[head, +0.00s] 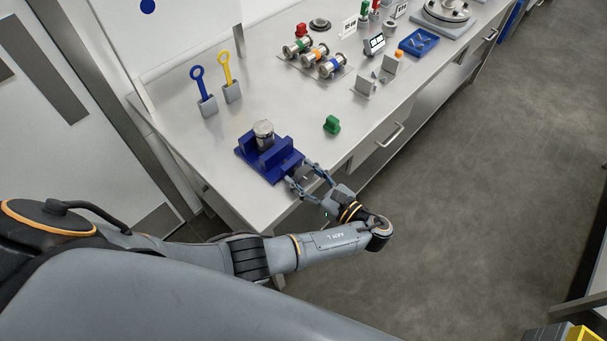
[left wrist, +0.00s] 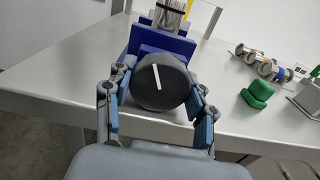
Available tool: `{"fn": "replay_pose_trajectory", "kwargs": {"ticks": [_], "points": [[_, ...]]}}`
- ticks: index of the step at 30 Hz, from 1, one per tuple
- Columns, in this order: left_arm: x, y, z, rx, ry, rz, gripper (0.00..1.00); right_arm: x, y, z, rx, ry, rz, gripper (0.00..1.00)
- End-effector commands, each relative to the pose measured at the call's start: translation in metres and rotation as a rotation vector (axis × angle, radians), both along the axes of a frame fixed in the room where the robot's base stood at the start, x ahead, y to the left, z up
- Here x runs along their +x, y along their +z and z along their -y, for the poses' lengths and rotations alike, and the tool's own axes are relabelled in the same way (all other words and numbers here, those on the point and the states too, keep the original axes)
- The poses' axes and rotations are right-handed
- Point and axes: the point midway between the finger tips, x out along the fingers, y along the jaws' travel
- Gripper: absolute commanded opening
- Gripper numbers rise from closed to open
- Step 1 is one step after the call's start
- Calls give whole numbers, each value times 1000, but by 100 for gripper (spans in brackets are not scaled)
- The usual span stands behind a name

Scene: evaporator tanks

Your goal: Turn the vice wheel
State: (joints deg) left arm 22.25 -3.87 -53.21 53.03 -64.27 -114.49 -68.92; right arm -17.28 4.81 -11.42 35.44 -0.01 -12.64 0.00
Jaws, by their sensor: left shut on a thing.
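The blue vice (head: 268,156) stands near the front left corner of the steel bench, with a silver cylinder (head: 263,134) between its jaws. In the left wrist view the vice (left wrist: 177,45) is behind its dark grey round wheel (left wrist: 160,81). The wheel has a white mark tilted slightly from upright, its top to the left. My left gripper (head: 305,178) is at the vice's front end, with its fingers on both sides of the wheel. The left wrist view shows the fingers (left wrist: 159,110) closed around the wheel's sides. My right gripper is in neither view.
A green block (head: 332,125) lies on the bench right of the vice. Blue and yellow ring-handled tools (head: 229,77) stand behind it. Metal spools (head: 313,54), grey blocks and a blue tray (head: 418,42) are farther along. The floor before the bench is clear.

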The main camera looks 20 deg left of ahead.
Motion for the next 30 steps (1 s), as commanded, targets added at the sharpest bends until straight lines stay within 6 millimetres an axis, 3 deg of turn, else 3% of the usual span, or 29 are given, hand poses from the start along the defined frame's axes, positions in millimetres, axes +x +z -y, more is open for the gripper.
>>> {"fn": "replay_pose_trajectory", "kwargs": {"ticks": [10, 22, 23, 24, 26, 30], "points": [[0, -1, -1, -127, 0, 349, 23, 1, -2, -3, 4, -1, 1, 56], [1, 0, -1, -145, 0, 406, 23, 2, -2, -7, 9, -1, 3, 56], [1, 0, -1, -145, 0, 406, 57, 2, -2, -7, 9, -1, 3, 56], [1, 0, -1, -145, 0, 405, 65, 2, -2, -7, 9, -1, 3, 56], [1, 0, -1, -145, 0, 405, 77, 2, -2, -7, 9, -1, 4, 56], [1, 0, -1, -146, 0, 404, 78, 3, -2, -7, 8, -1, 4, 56]]}}
